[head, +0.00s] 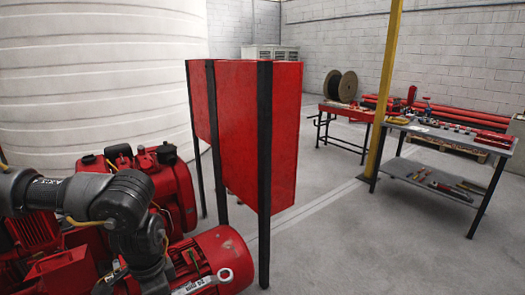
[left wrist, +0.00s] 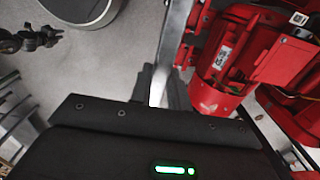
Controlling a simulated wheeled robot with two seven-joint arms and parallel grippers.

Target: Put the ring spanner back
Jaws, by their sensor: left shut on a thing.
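My left gripper (left wrist: 165,90) is shut on a thin, pale metal piece (left wrist: 157,86), of which only a short stretch shows between the dark fingers. In the head view, my left arm reaches down at the lower left, and its fingers are cut off or hidden. A pale metal ring (head: 225,275) shows there in front of the red motor; it looks like the ring end of the ring spanner, seen from above. My right gripper is not in view.
The red pump motor (head: 212,258) is close beside my left gripper. A red panel on black posts (head: 265,135) stands ahead. A grey two-level workbench (head: 410,172) with tools is at the right, behind open floor. A yellow post (head: 385,90) stands by it.

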